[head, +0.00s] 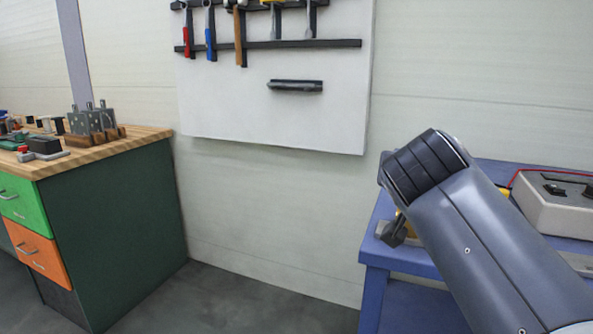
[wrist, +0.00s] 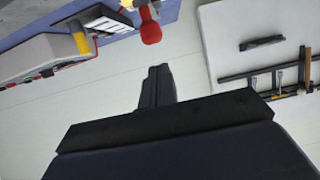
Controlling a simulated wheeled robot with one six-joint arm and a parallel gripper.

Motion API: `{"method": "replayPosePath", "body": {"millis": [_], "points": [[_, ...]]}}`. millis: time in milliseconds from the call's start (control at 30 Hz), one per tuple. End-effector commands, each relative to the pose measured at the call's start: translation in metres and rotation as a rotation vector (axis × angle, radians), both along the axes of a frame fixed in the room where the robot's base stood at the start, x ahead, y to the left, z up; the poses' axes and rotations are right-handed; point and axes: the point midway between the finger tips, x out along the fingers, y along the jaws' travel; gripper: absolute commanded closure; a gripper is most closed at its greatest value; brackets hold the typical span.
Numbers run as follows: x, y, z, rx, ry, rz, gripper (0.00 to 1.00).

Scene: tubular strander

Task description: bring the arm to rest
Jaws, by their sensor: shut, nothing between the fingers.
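My arm (head: 480,240) reaches up from the lower right of the head view, in front of a blue bench. It is bent at a dark ribbed joint, and its lower part hides much of the bench. My gripper (wrist: 157,84) shows in the wrist view as dark fingers closed together, with nothing between them. They stand against the plain pale wall and touch nothing that I can see.
The blue bench (head: 375,283) carries a grey box (head: 560,205) with a red wire. A white tool board (head: 240,110) hangs on the wall. A wood-topped cabinet (head: 120,225) stands at left. A red-knobbed part (wrist: 151,31) shows near the wrist view's top. Floor between cabinet and bench is clear.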

Motion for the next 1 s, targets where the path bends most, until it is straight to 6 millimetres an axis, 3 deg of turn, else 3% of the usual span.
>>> {"method": "replayPosePath", "body": {"millis": [33, 100, 1000], "points": [[-0.001, 0.001, -0.011, 0.0, 0.001, 0.0, 1.0], [0.002, 0.0, 0.001, 0.005, 0.016, -0.002, 1.0], [0.02, -0.007, 0.011, 0.078, 0.188, -0.003, 1.0]]}}
